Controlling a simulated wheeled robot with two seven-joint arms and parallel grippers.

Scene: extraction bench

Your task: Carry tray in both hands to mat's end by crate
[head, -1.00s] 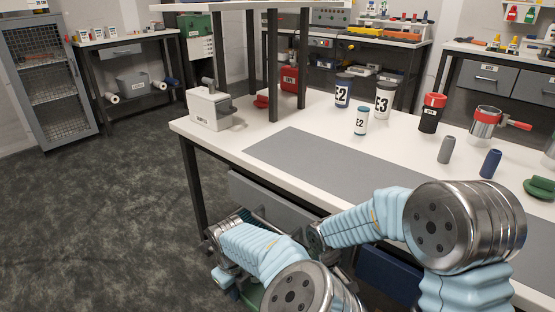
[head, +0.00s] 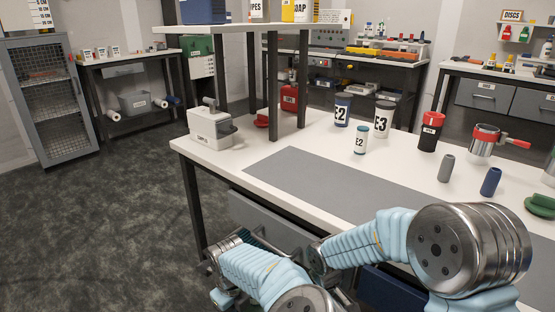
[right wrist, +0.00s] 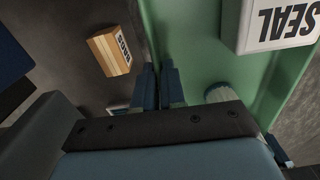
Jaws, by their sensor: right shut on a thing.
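My right gripper (right wrist: 158,88) is shut on the tray's wall. In the head view, my arms reach down in front of the bench, and the tray is almost wholly hidden. My left gripper (head: 222,285) is low in front of the bench; its fingers cannot be made out. The grey mat (head: 340,185) lies bare on the white bench. I cannot tell which thing is the crate.
A white device (head: 208,127) stands beyond the mat's left end. Cups marked E2 (head: 341,110) and E3 (head: 383,119), a smaller E2 cup (head: 360,140) and grey and blue cylinders (head: 490,182) stand behind the mat. A small box (right wrist: 112,50) lies outside the tray. Floor at left is clear.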

